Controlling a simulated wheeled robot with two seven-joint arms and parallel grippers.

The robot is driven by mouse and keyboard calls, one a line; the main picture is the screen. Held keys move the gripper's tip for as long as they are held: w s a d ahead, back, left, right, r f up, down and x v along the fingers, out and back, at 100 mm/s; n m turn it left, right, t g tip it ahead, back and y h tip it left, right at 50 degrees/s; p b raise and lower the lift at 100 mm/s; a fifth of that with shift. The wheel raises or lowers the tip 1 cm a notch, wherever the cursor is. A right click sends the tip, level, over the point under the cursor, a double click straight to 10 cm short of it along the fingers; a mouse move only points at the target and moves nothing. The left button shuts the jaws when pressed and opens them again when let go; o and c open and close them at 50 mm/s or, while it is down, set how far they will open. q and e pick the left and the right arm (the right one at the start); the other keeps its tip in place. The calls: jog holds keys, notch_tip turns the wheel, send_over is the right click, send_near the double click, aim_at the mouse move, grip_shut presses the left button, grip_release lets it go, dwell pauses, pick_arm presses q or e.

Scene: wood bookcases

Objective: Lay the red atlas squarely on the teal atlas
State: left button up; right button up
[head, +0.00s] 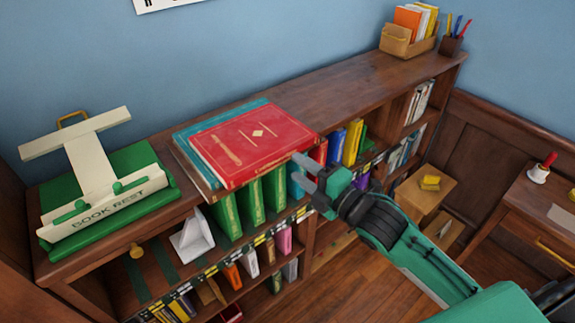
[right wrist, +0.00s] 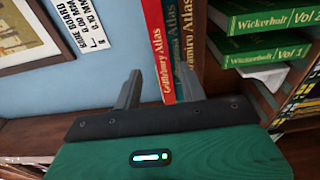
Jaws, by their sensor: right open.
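The red atlas (head: 255,138) lies flat, cover up, on the teal atlas (head: 194,152) on the bookcase top. Teal shows as a strip along the left and back sides, so the red one sits a little to the right and front. In the right wrist view, the red spine (right wrist: 161,45) stands beside the teal spine (right wrist: 173,30). My right gripper (head: 304,173) is open and empty at the stack's right front corner. In the right wrist view its fingers (right wrist: 158,90) lie either side of the red spine's line; I cannot tell whether they touch it. My left gripper is out of view.
A green and cream book rest (head: 105,205) stands left of the stack. The bookcase top (head: 340,85) is clear to the right, up to a wooden box of books (head: 405,40) and a pen cup (head: 450,45).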

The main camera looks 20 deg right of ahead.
jog(key=b+v, duration=0.1)
jog(key=v, duration=0.4)
